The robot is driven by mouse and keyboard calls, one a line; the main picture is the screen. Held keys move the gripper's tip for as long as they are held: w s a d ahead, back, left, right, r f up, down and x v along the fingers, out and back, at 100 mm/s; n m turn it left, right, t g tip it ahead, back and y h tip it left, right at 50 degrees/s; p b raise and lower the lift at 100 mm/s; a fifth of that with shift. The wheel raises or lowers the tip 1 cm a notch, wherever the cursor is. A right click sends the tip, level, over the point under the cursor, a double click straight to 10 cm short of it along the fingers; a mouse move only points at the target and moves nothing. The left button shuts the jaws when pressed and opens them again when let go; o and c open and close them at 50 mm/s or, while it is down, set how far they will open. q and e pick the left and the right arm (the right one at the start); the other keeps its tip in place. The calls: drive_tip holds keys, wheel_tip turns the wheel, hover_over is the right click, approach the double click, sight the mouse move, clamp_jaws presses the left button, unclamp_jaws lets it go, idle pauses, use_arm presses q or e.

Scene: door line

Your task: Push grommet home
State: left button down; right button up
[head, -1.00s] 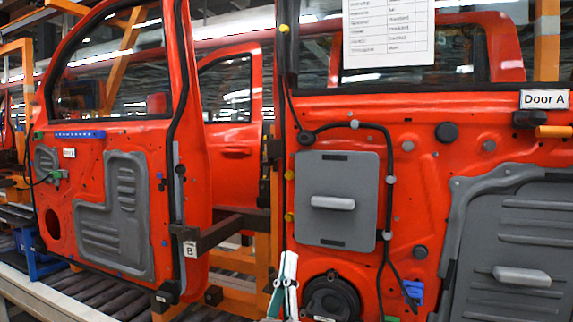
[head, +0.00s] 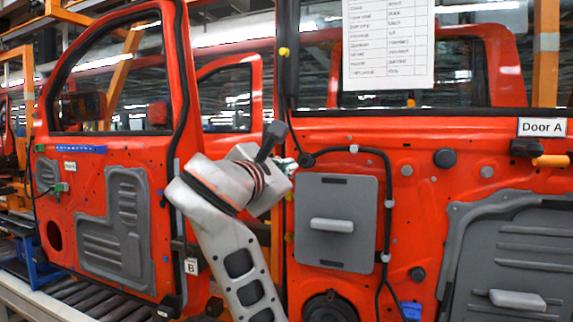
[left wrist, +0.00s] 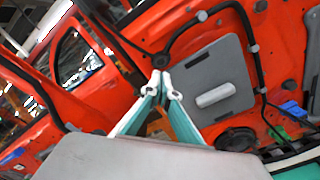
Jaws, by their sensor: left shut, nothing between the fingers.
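The black round grommet (head: 306,160) sits on the red door labelled Door A, at the upper left of a grey panel, where a black cable meets it. It also shows in the left wrist view (left wrist: 161,60), just beyond the fingertips. My left gripper (head: 290,163) is beside the grommet on its left in the head view, mostly hidden behind its own wrist. In the left wrist view its white and teal fingers (left wrist: 161,80) are shut and empty, pointing at the grommet. I cannot tell whether they touch it. My right gripper is not in view.
The grey panel with a handle (head: 336,222) is right of the grommet. The black cable (head: 386,215) runs around it through grey clips. A Door A label (head: 542,127) and a paper sheet (head: 388,45) are at upper right. Another red door (head: 100,200) stands at left.

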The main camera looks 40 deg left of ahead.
sight(304, 161)
use_arm(q)
drive_tip(key=b+x, duration=0.1)
drive_tip(key=x, duration=0.6)
drive_tip(key=shift+d+b, duration=0.15)
drive_tip(key=shift+b, duration=0.25)
drive_tip(key=shift+w, duration=0.45)
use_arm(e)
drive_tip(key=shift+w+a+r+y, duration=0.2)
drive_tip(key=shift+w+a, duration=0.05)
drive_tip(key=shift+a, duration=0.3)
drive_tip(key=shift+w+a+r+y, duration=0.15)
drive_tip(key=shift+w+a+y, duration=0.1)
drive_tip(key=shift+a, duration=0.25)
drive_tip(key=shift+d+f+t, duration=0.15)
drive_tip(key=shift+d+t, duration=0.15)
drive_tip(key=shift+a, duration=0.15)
use_arm(q)
drive_tip(key=shift+w+a+b, duration=0.3)
drive_tip(key=shift+w+b, duration=0.05)
drive_tip(key=shift+w, duration=0.2)
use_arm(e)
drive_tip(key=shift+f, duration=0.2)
